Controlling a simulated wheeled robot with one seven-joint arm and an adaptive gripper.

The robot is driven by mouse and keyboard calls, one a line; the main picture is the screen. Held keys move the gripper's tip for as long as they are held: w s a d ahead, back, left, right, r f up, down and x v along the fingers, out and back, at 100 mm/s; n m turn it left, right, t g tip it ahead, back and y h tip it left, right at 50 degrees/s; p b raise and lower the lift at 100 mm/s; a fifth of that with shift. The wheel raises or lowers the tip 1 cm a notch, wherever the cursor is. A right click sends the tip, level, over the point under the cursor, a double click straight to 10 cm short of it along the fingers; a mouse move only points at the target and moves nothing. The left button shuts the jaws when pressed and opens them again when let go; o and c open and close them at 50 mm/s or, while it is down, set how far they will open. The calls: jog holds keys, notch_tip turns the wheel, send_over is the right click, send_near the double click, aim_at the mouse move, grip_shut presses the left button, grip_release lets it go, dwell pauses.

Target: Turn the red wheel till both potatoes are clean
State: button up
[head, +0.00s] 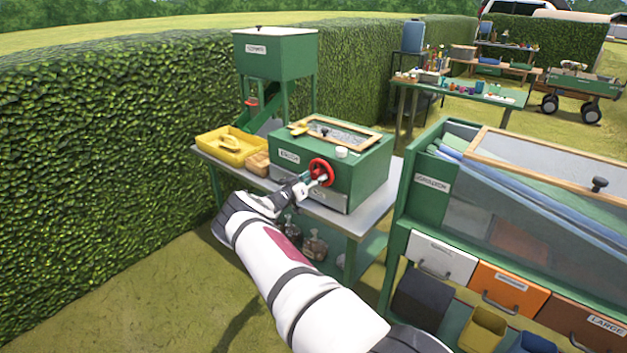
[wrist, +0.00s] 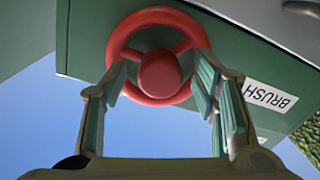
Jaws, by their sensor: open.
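The red wheel (head: 321,172) is on the front of a green box-shaped machine (head: 352,185). My gripper (head: 314,181) is right in front of the wheel. In the wrist view the red wheel (wrist: 158,75) shows its rim, spokes and round hub between my two fingers. My gripper (wrist: 158,92) is open, with one finger on each side of the hub, near the rim. I cannot tell whether the fingers touch the wheel. The potatoes cannot be made out; the top of the machine has a wood-framed window (head: 337,133).
The machine stands on a grey metal table (head: 352,217). A yellow tray (head: 232,146) and a green hopper (head: 275,55) are to its left. A green sorting unit (head: 404,215) with drawers stands close on the right. A hedge (head: 100,150) runs along the left.

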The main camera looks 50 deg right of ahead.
jog(key=s+a, duration=0.1)
jog(key=a, duration=1.1)
jog(key=shift+s, duration=0.15)
